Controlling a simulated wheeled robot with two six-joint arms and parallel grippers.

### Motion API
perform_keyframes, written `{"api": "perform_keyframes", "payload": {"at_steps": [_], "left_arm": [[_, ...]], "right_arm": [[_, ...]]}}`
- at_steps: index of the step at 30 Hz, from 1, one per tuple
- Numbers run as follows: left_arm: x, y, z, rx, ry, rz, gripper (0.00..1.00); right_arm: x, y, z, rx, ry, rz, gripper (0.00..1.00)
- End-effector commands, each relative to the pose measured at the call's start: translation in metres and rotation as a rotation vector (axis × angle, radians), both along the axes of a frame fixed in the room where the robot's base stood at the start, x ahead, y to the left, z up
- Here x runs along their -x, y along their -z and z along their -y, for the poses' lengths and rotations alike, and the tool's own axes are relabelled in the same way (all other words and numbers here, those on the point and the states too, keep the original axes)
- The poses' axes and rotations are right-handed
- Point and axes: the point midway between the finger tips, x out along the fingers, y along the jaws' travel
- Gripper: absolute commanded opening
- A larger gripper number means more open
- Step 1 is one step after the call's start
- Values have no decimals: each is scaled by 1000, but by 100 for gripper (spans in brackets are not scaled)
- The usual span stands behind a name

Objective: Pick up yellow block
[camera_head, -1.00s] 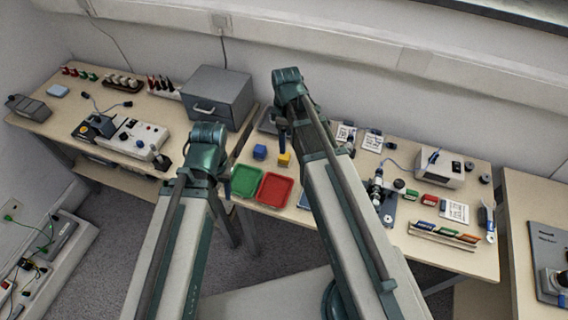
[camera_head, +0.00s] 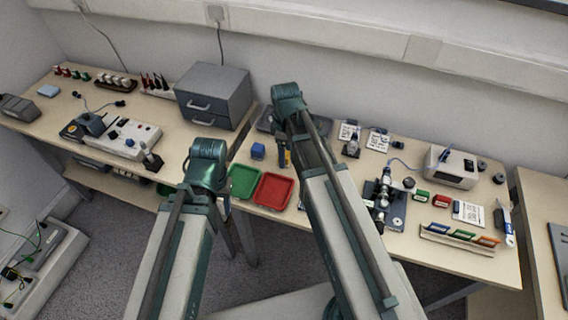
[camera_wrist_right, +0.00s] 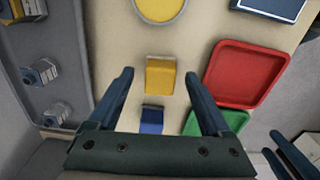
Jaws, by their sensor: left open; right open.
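The yellow block (camera_wrist_right: 160,76) lies on the table and shows between the two fingers of my right gripper (camera_wrist_right: 159,73) in the right wrist view. My right gripper is open, with a gap on both sides of the block; its height above the block is hard to tell. In the head view a sliver of the yellow block (camera_head: 288,159) shows behind my right gripper (camera_head: 282,153). My left gripper (camera_wrist_right: 274,142) is open and empty at the lower right of the wrist view, apart from the block; my left arm hides it in the head view.
A blue block (camera_head: 258,151) sits close beside the yellow one. A green tray (camera_head: 243,183) and a red tray (camera_head: 273,191) lie at the table's front edge. A grey tray (camera_wrist_right: 62,60) with small metal parts and a yellow round thing (camera_wrist_right: 160,8) are also near.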

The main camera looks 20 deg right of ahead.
Motion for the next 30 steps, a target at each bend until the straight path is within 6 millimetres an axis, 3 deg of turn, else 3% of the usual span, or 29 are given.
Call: {"api": "perform_keyframes", "payload": {"at_steps": [1,3,11,24,30], "left_arm": [[0,11,0,0,0,0,50],[0,14,0,0,0,0,50],[0,12,0,0,0,0,50],[0,12,0,0,0,0,50],[0,12,0,0,0,0,50]], "right_arm": [[0,11,0,0,0,0,82],[0,14,0,0,0,0,82],[0,12,0,0,0,0,81],[0,12,0,0,0,0,2],[0,12,0,0,0,0,0]]}}
